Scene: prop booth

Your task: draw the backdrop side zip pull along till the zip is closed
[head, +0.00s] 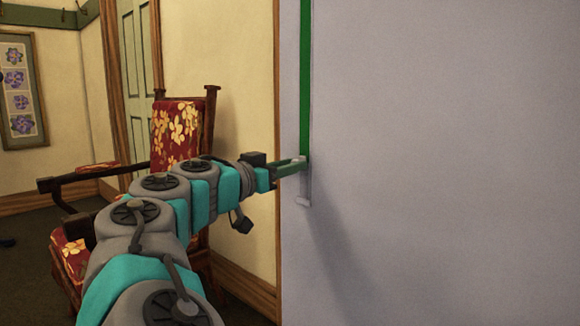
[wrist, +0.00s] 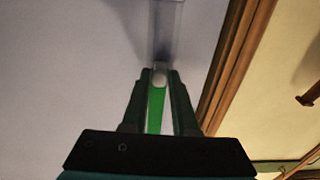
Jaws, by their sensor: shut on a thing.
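The backdrop (head: 440,150) is a large pale grey upright panel on the right in the head view, and it fills the left of the wrist view (wrist: 60,70). A zip track runs vertically near its left edge. A bright green strip (head: 306,80) fills the track from the top of the picture down to my gripper. Below, a short plain grey length (head: 305,188) ends in a small stop. My gripper (head: 298,165) reaches the track from the left and is shut on the zip pull. The pull (wrist: 159,79) shows pale between the fingertips in the wrist view, with green strip (wrist: 156,110) behind it.
A wooden chair with red floral cushions (head: 180,130) stands left of the backdrop, behind my arm. A green door (head: 140,80) and a framed flower picture (head: 18,90) are farther back. Wooden trim (wrist: 235,65) runs beside the backdrop's edge.

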